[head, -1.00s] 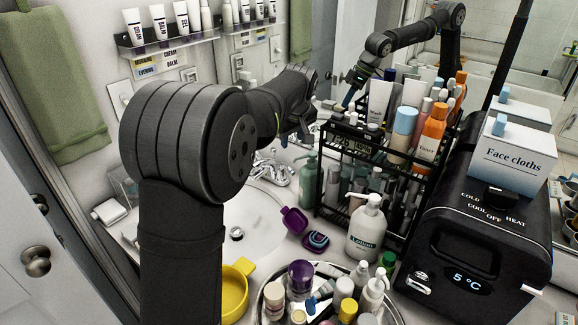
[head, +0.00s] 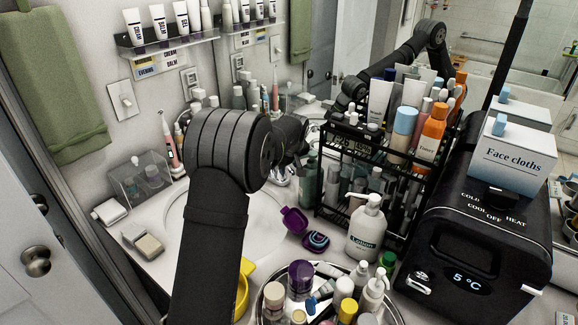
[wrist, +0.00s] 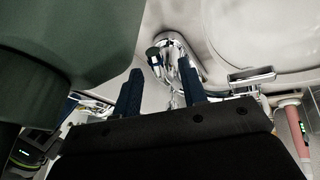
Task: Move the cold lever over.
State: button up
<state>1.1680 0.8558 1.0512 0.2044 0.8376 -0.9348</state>
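The chrome faucet (wrist: 183,62) shows in the wrist view, its dark-tipped spout near my fingers. One chrome lever (wrist: 252,77) sticks out to the right of the spout. Another piece of chrome to the left is mostly hidden behind my left finger and the gripper body. No hot or cold mark is readable, so I cannot tell which lever is cold. My gripper (wrist: 160,70) is open, with its two blue fingers apart and nothing visibly held between them. In the head view the faucet is mostly hidden by my arm, and the fingers cannot be made out.
A green pump bottle (head: 308,181) stands close to the gripper and fills the wrist view's upper left. A black rack (head: 345,150) of bottles is right of it. A purple container (head: 295,220) sits by the basin (head: 255,225). A pink toothbrush (head: 169,142) stands at the back left.

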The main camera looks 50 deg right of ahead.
grip_shut()
jog(key=shift+a, duration=0.1)
jog(key=shift+w+a+m+g+h, duration=0.25)
jog(key=shift+w+a+m+g, duration=0.25)
jog(key=shift+m, duration=0.85)
jog(key=shift+w+a+m+g+h, duration=0.2)
jog(key=shift+w+a+m+g, duration=0.25)
jog(key=shift+m, duration=0.85)
jog(key=shift+w+a+m+g+h, duration=0.3)
jog(key=shift+w+m+g, duration=0.25)
jog(key=shift+m, duration=0.8)
grip_release()
